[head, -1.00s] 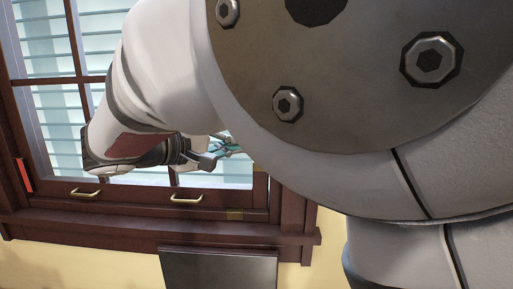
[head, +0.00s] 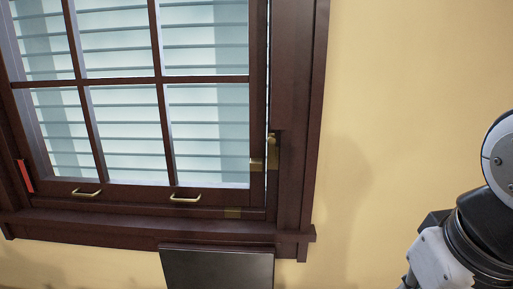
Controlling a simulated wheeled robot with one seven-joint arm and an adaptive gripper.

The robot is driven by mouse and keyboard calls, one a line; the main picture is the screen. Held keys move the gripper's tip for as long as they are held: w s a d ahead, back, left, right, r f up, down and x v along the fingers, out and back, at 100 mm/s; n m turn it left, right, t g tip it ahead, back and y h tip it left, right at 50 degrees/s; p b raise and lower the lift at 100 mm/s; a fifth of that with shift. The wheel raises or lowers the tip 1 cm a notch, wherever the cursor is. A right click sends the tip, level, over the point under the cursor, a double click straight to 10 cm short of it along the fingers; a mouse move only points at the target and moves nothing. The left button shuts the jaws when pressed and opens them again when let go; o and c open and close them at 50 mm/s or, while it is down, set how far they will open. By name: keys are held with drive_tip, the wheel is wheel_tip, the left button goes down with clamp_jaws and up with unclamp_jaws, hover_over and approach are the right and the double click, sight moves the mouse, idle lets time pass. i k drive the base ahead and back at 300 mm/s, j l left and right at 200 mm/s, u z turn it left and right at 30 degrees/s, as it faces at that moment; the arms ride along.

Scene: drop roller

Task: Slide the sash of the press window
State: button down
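The window sash (head: 120,188) is a dark brown wooden frame with several panes, and pale slatted blinds show behind the glass. Two brass pull handles sit on its bottom rail, one at left (head: 86,193) and one at right (head: 184,199). The rail looks to be down close to the sill (head: 130,225). A brass catch (head: 266,160) sits at the lower right side of the sash. My gripper is not in view; only part of my arm shows at the right edge, well away from the window.
A red marker (head: 25,176) is at the lower left of the frame. A dark panel (head: 217,269) stands below the sill. Bare yellow wall (head: 400,110) fills the right side.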

sight(252, 193)
drive_tip(key=i+l+u, duration=0.1)
drive_tip(key=i+u, duration=0.2)
drive_tip(key=i, duration=0.15)
drive_tip(key=i+l+u, duration=0.25)
drive_tip(key=i, duration=0.15)
